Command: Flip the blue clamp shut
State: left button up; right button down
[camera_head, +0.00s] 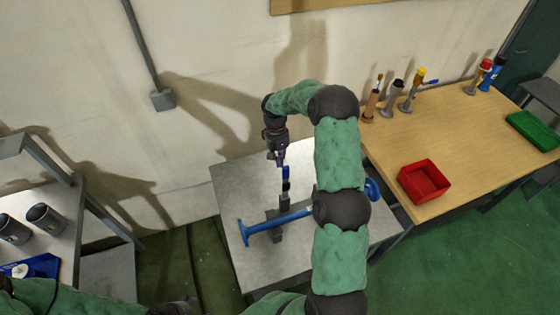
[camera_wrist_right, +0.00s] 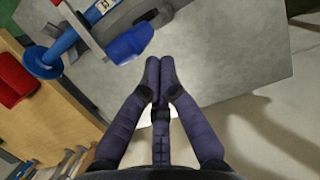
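The blue clamp (camera_head: 286,179) stands up from the grey holder around a blue pipe (camera_head: 262,225), which lies across a grey table. Its blue end also shows in the right wrist view (camera_wrist_right: 130,44), up and left of my fingertips. My right gripper (camera_head: 280,160) points down just above the upright blue part, slightly to its left. In the wrist view its fingertips (camera_wrist_right: 160,70) are together with nothing between them, apart from the blue end. The clamp's lower part is small and partly dark in the head view. My left arm shows at the lower left, its gripper out of view.
A wooden table (camera_head: 465,140) at the right holds a red bin (camera_head: 424,181), a green tray (camera_head: 532,130) and several bottle-like items. A side table at the left holds dark cups (camera_head: 45,217). The grey table (camera_head: 235,185) is bare left of the clamp.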

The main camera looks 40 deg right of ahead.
pick_arm(q)
jog(key=shift+f, duration=0.1)
pick_arm(e)
jog(key=shift+s, duration=0.1)
dwell(0.3)
pick_arm(q)
jog(key=shift+s+a+f+b, duration=0.2)
jog(key=shift+a+f+b, duration=0.35)
jog(key=shift+b, duration=0.15)
pick_arm(e)
jog(key=shift+s+a+t, duration=0.2)
jog(key=shift+s+t, duration=0.1)
jog(key=shift+s, duration=0.3)
pick_arm(q)
jog(key=shift+f, duration=0.1)
pick_arm(e)
jog(key=shift+s, duration=0.1)
